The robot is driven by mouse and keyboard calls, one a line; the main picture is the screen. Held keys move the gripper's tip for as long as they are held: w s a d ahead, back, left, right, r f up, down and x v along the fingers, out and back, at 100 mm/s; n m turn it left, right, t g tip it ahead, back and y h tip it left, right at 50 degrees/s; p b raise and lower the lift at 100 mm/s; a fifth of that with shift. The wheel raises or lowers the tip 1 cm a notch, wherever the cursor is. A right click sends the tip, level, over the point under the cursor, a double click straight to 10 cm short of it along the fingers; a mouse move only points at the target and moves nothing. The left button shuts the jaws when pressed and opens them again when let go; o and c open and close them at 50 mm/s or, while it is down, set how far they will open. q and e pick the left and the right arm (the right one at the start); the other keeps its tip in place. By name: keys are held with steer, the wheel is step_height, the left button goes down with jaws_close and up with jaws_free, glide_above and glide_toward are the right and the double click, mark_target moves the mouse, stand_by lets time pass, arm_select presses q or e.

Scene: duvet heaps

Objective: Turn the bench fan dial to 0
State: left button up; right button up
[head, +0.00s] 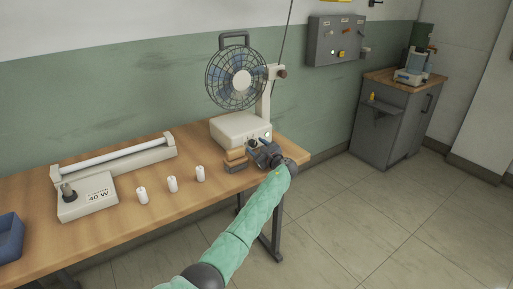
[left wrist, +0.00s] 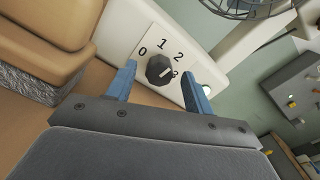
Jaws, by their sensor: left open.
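The bench fan (head: 236,129) stands at the right end of the wooden bench, with a round wire cage above a cream base. In the left wrist view, its black dial (left wrist: 159,69) sits on a white plate (left wrist: 150,38) marked 0, 1, 2 and 3. The dial's pale mark appears to face the 3, which is partly covered. My left gripper (head: 257,149) is at the front of the fan base. Its blue fingers (left wrist: 158,72) are open, one on each side of the dial; I cannot tell whether they touch it. My right gripper is out of view.
Several white cylinders (head: 172,184), a lamp-like tube unit (head: 120,157) and a box labelled 40 W (head: 88,202) are farther left. A grey wall panel (head: 336,40) hangs behind.

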arm_select(q)
steer(key=v, duration=0.6)
steer(key=shift+f+b, duration=0.1)
steer(key=shift+b, duration=0.3)
steer(key=shift+s+d, duration=0.4)
steer(key=shift+s, duration=0.15)
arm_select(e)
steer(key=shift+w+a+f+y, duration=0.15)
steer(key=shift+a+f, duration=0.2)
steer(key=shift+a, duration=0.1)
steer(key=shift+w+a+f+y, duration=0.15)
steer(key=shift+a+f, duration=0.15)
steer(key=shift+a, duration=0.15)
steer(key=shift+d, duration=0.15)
